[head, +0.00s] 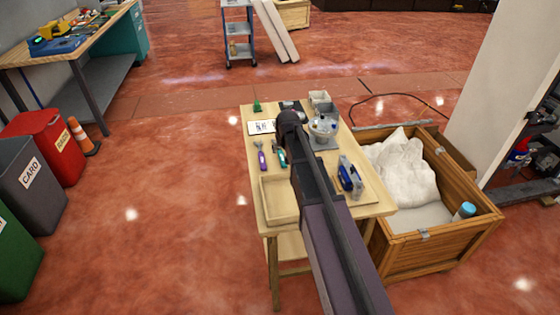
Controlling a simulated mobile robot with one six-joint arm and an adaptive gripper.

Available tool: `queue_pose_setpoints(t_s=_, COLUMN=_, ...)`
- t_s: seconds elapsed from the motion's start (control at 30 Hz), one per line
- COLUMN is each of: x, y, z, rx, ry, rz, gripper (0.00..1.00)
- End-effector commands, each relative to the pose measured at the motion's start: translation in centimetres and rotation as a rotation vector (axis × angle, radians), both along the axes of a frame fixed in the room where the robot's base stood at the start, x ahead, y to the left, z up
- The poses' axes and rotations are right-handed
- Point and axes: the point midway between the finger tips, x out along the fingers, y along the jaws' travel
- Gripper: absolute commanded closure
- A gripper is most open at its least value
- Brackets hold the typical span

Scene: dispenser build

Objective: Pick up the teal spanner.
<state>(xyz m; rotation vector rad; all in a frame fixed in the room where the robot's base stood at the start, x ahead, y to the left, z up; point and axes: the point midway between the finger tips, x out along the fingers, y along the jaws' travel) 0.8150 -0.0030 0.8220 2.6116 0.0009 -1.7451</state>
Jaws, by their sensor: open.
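A small teal-handled tool (282,157) lies on the light wooden table (256,215), close to the left side of my arm. It may be the teal spanner, but it is too small and partly covered to be sure of its shape. A purple-handled tool (262,157) lies just left of it, apart from it. My arm reaches over the middle of the table from the lower right. Its visible end is a dark rounded joint above the table. My gripper's fingers do not show; the arm hides what is beneath it.
A shallow wooden tray (277,220) lies at the table's near left. Blue-and-grey items (345,177) stand on the right. A container with clear contents (322,127) and a pale box (319,98) are farther back. A wooden crate (440,245) stands right of the table.

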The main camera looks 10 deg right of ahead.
Motion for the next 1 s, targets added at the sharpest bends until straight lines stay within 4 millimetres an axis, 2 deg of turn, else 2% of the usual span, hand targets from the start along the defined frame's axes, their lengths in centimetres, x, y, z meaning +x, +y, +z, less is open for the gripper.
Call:
queue_pose_setpoints(t_s=0.13, x=0.3, y=0.0, z=-0.8, rx=0.000, ry=0.000, rz=0.000, gripper=0.26)
queue_pose_setpoints(t_s=0.67, x=0.4, y=-0.1, z=-1.0, rx=0.000, ry=0.000, rz=-0.001, gripper=0.26)
queue_pose_setpoints(t_s=1.0, x=1.2, y=-0.3, z=-3.2, rx=0.000, ry=0.000, rz=-0.001, gripper=0.26)
